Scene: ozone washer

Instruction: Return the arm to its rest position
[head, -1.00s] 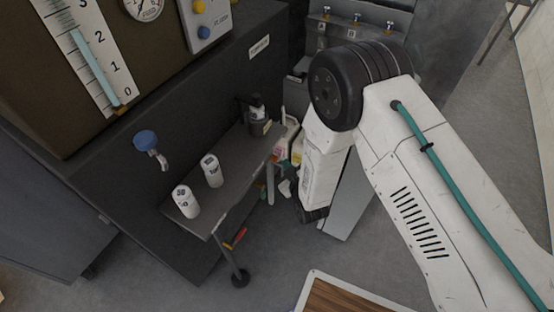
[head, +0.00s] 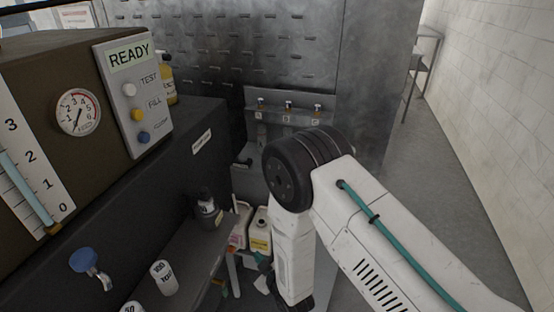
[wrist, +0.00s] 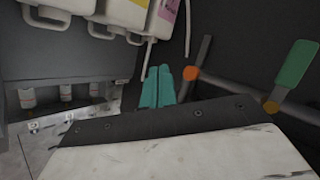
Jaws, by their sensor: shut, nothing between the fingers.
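My gripper (wrist: 158,87) shows in the wrist view as two teal fingers side by side, closed together with nothing between them. They sit just beyond the dark edge of my wrist. In the head view my white arm (head: 297,235) is folded, with a black elbow joint at the top and the forearm hanging down. White jugs (wrist: 125,12) with yellow and magenta labels hang into the top of the wrist view, above and apart from the fingers.
A green-handled valve (wrist: 296,66) and an orange-ended one (wrist: 191,73) are right of the fingers. Left of my arm in the head view are a shelf (head: 190,262) with a white canister (head: 164,277) and a dark bottle (head: 207,211). Floor (head: 430,170) is clear at right.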

